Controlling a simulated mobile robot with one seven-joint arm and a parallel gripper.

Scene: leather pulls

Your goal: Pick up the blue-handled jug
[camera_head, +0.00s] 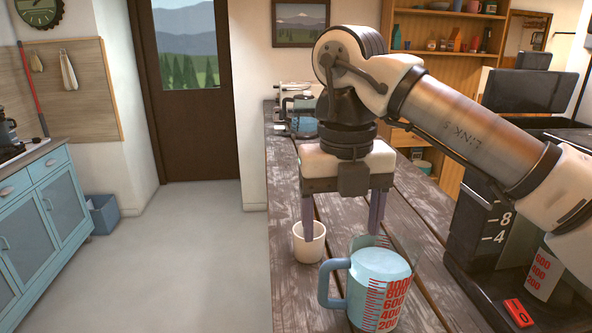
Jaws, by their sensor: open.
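The blue-handled jug (376,292) stands upright near the front of the wooden counter (318,297). It is clear with red measuring marks, light blue inside, and its blue handle (325,283) points left. My gripper (342,230) is open, pointing down, with its fingers spread left and right. In the picture its fingertips are above and behind the jug. The left fingertip overlaps the white cup (309,243), and the right one is near the jug's rim. I cannot tell whether either finger touches anything. Nothing shows between the fingers.
A black machine (480,225) stands on the right, with another red-marked measuring vessel (543,275) in it. A silver appliance with a glass pot (300,117) is at the counter's far end. A light blue cabinet (45,215) is on the left. The floor (205,260) between is clear.

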